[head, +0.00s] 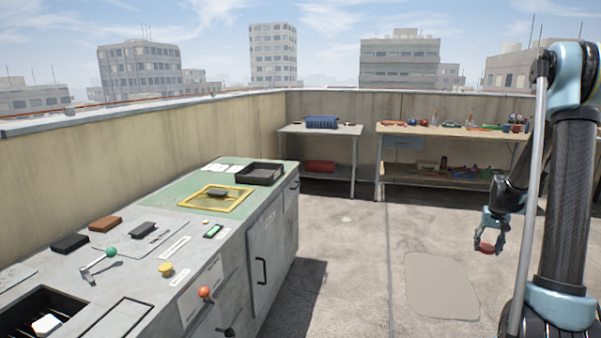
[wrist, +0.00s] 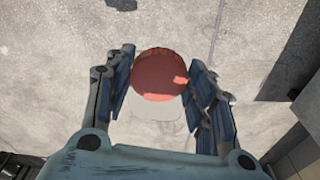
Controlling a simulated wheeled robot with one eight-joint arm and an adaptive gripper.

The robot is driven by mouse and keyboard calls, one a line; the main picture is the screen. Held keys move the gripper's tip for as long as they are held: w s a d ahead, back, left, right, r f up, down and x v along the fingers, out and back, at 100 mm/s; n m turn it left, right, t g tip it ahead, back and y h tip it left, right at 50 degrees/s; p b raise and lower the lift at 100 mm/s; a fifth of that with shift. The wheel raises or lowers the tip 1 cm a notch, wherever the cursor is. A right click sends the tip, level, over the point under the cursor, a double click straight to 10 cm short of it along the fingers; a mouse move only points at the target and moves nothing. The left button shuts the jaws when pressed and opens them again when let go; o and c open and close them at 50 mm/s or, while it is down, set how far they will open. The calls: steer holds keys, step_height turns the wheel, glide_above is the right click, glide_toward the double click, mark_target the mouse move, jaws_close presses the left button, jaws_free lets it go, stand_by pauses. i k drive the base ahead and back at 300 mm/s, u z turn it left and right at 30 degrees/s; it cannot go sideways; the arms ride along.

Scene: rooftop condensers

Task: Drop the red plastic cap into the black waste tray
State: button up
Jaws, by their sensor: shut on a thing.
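The red plastic cap (wrist: 160,75) is round with a ridged edge and sits between the two fingers of my gripper (wrist: 160,88) in the wrist view. In the head view my gripper (head: 489,240) hangs over open floor at the right, shut on the cap (head: 487,248). The black waste tray (head: 259,174) lies at the far end of the grey cabinet top, on its green part, well to the left of my gripper. Its inside looks empty from here.
The cabinet (head: 262,245) carries a yellow frame (head: 215,208) with a dark block, a green-knobbed lever and several small parts. At the back stand a table with a blue crate (head: 321,122) and a wooden bench (head: 450,131) with several items. The floor between is clear.

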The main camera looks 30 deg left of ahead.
mark_target(260, 173)
steer(key=i, duration=1.8)
steer(key=u, duration=0.6)
